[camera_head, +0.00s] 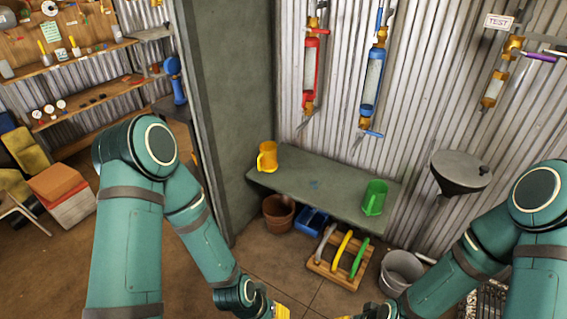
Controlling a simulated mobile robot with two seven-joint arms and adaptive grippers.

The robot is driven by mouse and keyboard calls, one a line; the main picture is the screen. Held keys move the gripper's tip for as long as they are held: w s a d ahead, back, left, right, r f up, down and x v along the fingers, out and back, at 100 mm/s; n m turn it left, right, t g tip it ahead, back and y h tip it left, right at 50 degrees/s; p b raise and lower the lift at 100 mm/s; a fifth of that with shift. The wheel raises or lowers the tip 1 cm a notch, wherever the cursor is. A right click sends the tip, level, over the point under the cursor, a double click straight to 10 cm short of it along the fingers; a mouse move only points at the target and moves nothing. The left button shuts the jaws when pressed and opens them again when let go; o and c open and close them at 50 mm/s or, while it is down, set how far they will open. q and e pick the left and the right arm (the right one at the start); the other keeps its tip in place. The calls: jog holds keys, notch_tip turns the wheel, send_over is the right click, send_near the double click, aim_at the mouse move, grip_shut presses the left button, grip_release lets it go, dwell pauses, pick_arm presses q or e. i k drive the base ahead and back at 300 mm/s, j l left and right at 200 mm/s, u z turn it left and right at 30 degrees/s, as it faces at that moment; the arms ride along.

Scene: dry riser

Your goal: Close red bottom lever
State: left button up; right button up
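The red riser (311,70), a clear tube in a red frame with brass fittings, is upright on the corrugated wall in the head view. Its bottom brass valve (308,107) has a thin lever (302,124) that appears to slant downward; its colour is hard to tell. A red lever (313,23) is at its top. My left gripper (272,309) and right gripper (370,312) are low at the bottom edge, far below the riser and apart from it. Both are cut off by the frame, so I cannot see their fingers clearly.
A blue riser (373,85) is to the right, with a blue bottom lever (370,133). Below, a grey-green bench (320,185) holds a yellow mug (267,157) and a green mug (374,197). A grey funnel (460,172) stands right. A dark partition (230,110) is left.

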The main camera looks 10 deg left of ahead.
aim_at(304, 100)
jog(key=i+j, duration=0.35)
jog(key=i, duration=0.3)
jog(key=i+j+z, duration=0.15)
jog(key=i+j, duration=0.25)
jog(key=i, duration=0.25)
jog(key=i+j, duration=0.45)
jog(key=i, duration=0.15)
